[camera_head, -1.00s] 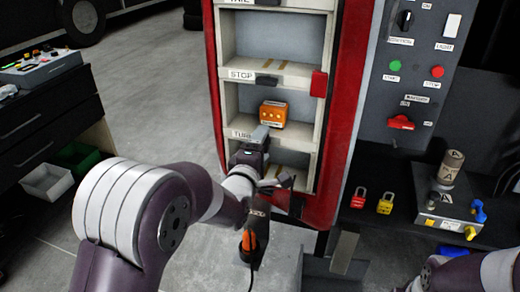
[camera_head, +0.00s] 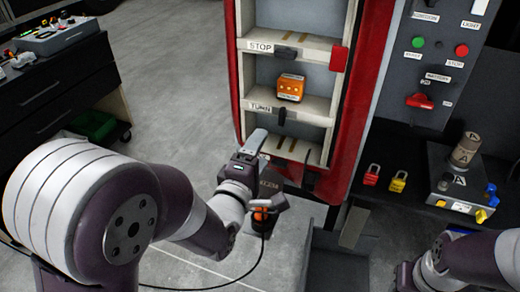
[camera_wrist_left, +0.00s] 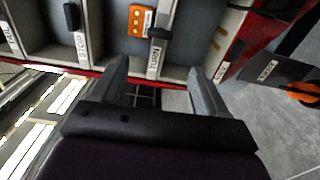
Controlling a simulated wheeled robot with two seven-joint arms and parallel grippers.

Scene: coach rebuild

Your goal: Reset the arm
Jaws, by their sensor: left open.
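My left arm (camera_head: 110,215) reaches in from the left in the head view. Its gripper (camera_head: 274,170) is in front of the lower part of the red-edged shelf cabinet (camera_head: 343,115), with its fingers apart and nothing between them. In the left wrist view the two grey fingers (camera_wrist_left: 158,78) are spread, with the cabinet's compartments beyond. My right arm (camera_head: 470,262) shows only in part at the lower right; its gripper is not visible.
An orange box (camera_head: 290,88) sits in the compartment above the TURN label. A black cable (camera_head: 215,284) runs below my left arm. Red (camera_head: 371,175) and yellow (camera_head: 398,182) padlocks and a grey device (camera_head: 462,190) lie on the right bench. A drawer unit (camera_head: 50,100) stands left.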

